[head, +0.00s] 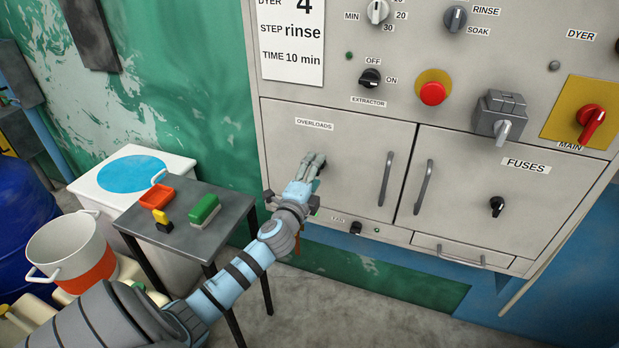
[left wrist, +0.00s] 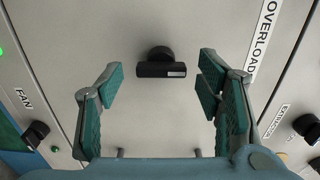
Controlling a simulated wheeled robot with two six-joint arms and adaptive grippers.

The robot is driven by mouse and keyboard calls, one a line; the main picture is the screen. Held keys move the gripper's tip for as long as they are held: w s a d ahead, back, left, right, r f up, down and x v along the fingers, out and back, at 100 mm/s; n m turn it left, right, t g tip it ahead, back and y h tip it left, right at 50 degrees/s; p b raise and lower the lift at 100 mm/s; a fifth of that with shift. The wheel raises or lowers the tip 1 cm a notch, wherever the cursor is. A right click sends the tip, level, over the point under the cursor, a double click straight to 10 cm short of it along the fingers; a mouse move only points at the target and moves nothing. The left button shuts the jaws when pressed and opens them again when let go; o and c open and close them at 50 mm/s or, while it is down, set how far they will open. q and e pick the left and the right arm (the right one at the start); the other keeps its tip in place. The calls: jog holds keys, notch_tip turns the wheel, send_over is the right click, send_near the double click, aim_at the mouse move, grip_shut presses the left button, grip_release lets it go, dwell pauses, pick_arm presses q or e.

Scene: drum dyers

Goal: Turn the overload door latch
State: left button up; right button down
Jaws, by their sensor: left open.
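The overload door (head: 350,160) is the grey panel labelled OVERLOADS on the cabinet, and it looks shut. Its black latch (left wrist: 161,64) is a round knob with a bar and a pale mark at one end. In the left wrist view the bar lies nearly level. My left gripper (head: 314,160) is in front of this door and hides most of the latch in the head view. Its two green-padded fingers (left wrist: 160,82) are open, one on each side of the latch, with clear gaps; neither visibly touches it. My right gripper is not in view.
A vertical handle (head: 386,178) is right of my gripper. The fuses door (head: 462,200) has its own black latch (head: 497,207). The extractor switch (head: 370,78) and red button (head: 433,93) are above. A small table (head: 185,240) holds a green brush (head: 204,210).

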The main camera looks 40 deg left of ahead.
pick_arm(q)
jog(key=v, duration=1.1)
